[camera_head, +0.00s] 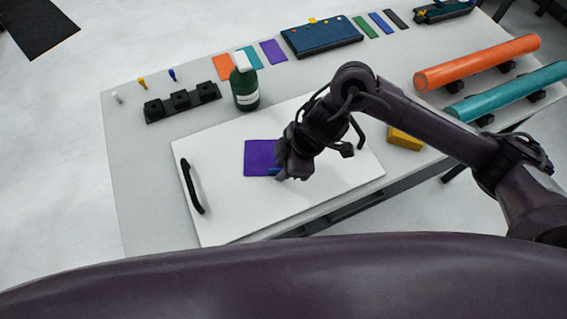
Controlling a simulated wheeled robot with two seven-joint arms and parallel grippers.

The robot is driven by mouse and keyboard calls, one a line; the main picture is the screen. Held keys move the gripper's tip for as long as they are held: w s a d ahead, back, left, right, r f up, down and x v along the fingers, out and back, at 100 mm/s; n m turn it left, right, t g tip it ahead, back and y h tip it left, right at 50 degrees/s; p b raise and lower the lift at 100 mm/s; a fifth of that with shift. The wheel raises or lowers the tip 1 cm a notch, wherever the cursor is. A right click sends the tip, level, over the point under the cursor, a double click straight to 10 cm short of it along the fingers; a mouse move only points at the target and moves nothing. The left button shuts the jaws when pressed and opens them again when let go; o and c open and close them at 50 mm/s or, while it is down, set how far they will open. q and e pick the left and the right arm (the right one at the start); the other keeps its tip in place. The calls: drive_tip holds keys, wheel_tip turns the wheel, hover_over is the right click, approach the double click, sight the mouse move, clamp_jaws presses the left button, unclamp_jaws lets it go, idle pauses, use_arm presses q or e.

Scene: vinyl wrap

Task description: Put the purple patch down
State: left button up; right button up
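The purple patch (258,153) is a flat square on the white panel (225,212), left of the panel's middle. My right gripper (281,175) points down at the patch's right edge and covers part of that edge. A small blue bit shows at its fingertips, over the patch's lower right corner; I cannot tell what it is. The fingers are mostly hidden by the wrist, so I cannot see whether they are open or shut, or whether they touch the patch. My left gripper is out of view.
The panel has a black handle (192,187) at its left. A green bottle (244,86) stands behind it, beside a black holder (181,102). A yellow block (405,139) sits at right. Orange (478,63) and teal (510,92) rolls lie far right. Coloured swatches line the back.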

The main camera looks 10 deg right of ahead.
drive_tip(key=p+v, duration=0.2)
drive_tip(key=v, duration=1)
drive_tip(key=shift+p, duration=0.35)
drive_tip(key=shift+r, duration=0.15)
